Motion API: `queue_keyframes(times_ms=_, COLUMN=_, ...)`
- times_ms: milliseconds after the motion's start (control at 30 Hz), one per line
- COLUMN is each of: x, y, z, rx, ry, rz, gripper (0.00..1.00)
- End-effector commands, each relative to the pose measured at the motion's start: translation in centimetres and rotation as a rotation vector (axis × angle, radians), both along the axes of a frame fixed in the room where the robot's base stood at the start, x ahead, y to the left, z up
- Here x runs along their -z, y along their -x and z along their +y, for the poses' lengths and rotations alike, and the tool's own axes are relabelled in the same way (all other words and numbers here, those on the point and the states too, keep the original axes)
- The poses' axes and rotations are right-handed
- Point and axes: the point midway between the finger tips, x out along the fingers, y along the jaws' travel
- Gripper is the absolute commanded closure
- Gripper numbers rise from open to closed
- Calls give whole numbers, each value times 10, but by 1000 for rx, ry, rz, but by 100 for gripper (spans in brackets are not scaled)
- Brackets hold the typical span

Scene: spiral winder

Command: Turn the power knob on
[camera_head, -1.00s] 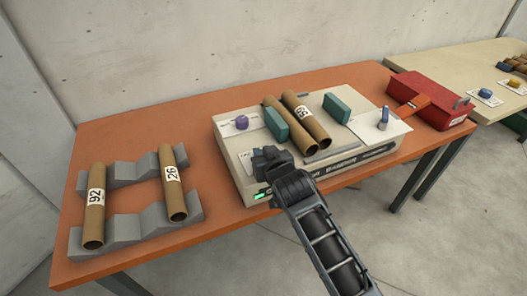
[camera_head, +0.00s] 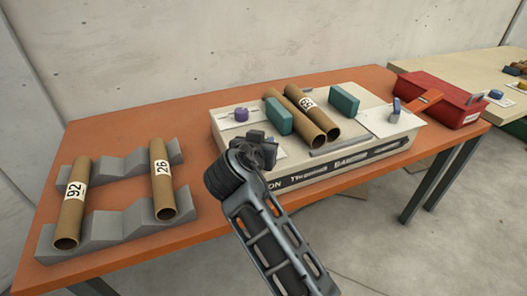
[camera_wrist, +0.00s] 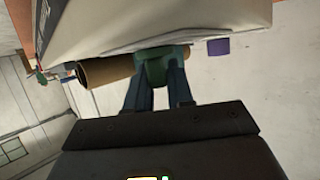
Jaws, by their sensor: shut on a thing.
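The spiral winder (camera_head: 345,170) is a beige box on the orange table. My gripper (camera_head: 265,145) is at its front left corner and hides the part under it in the head view. In the wrist view, my fingers (camera_wrist: 157,92) are shut on a green knob-like part (camera_wrist: 152,66). Its label cannot be read, and its turned position cannot be told. A purple knob (camera_head: 241,114) stands behind my gripper, apart from it; it also shows in the wrist view (camera_wrist: 218,47). A blue knob (camera_head: 395,112) stands at the winder's right end on a white card.
Two cardboard tubes (camera_head: 318,120) lie on the winder between teal blocks (camera_head: 344,103). Tubes 92 (camera_head: 72,205) and 26 (camera_head: 162,180) rest on grey cradles (camera_head: 115,225) at left. A red box (camera_head: 435,98) stands at right. The table's front edge is near my arm.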

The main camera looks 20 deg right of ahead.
Motion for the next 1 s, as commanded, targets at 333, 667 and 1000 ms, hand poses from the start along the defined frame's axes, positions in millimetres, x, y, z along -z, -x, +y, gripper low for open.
queue_keyframes(times_ms=333, x=2, y=0, z=1, rx=34, ry=-2, rz=4, gripper=100)
queue_keyframes(times_ms=667, x=2, y=0, z=1, rx=34, ry=-1, rz=4, gripper=70)
queue_keyframes(times_ms=1000, x=1, y=0, z=0, rx=34, ry=0, rz=2, gripper=57)
